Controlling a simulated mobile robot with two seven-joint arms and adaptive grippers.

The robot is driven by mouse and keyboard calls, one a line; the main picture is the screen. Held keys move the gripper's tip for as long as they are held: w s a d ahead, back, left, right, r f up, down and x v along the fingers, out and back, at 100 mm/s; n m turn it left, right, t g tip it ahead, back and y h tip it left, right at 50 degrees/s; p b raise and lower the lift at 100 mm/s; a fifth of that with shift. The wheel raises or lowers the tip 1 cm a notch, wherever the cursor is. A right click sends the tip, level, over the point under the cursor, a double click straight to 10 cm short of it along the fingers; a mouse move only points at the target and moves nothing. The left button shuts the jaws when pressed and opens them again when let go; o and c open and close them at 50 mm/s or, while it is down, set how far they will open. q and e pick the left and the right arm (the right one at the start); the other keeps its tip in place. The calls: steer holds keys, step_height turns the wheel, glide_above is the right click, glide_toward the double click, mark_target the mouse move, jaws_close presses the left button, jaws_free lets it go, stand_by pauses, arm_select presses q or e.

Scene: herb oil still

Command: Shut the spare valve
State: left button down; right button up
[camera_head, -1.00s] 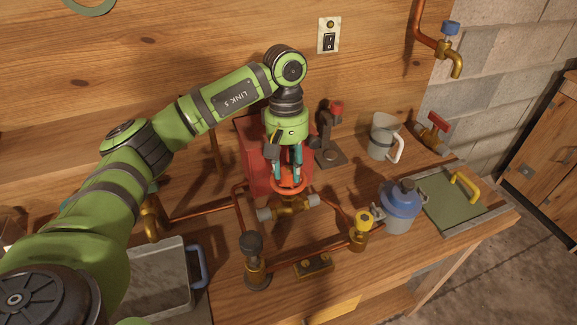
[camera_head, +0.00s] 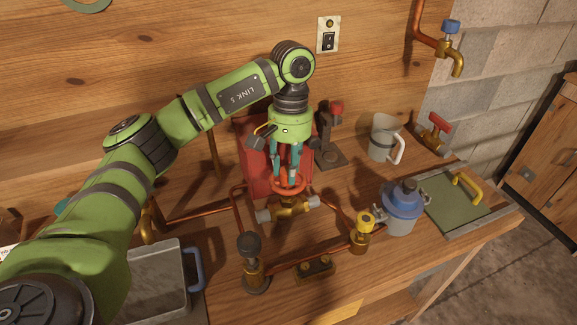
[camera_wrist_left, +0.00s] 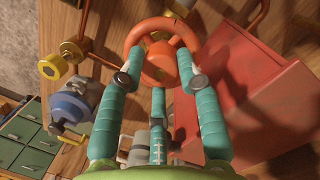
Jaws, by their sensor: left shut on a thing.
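An orange handwheel valve (camera_head: 291,189) sits on a brass body with grey ends (camera_head: 312,201) in the copper pipework on the bench. My left gripper (camera_head: 288,176) points down at it from above, its teal fingers shut on the wheel. In the left wrist view the gripper (camera_wrist_left: 160,70) has its fingers against the near rim and hub of the orange wheel (camera_wrist_left: 146,31). I cannot tell which valve is the spare one. A yellow-knobbed valve (camera_head: 365,219) and a black-knobbed valve (camera_head: 249,246) stand nearer the front. My right gripper is not in view.
A red box (camera_head: 250,150) stands close behind the gripper. A blue-lidded jar (camera_head: 402,202), a grey jug (camera_head: 382,140) and a green panel with a yellow handle (camera_head: 440,205) are to the right. A metal tray (camera_head: 190,270) lies at front left. Copper pipes (camera_head: 200,213) cross the bench.

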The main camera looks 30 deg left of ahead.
arm_select(q)
steer(key=shift+s+f, duration=0.2)
steer(key=shift+f, duration=0.1)
steer(key=shift+m, duration=0.5)
steer(key=shift+m+b, duration=0.45)
steer(key=shift+m, duration=0.35)
steer(key=c, duration=0.8)
jaws_free()
steer(key=shift+r, duration=0.1)
steer(key=shift+w+r, duration=0.1)
steer(key=shift+w, duration=0.05)
steer(key=shift+r, duration=0.1)
steer(key=r, duration=0.4)
steer(key=w+r, duration=0.1)
steer(key=r, duration=0.6)
steer(key=shift+w+r, duration=0.35)
steer(key=shift+w, duration=0.05)
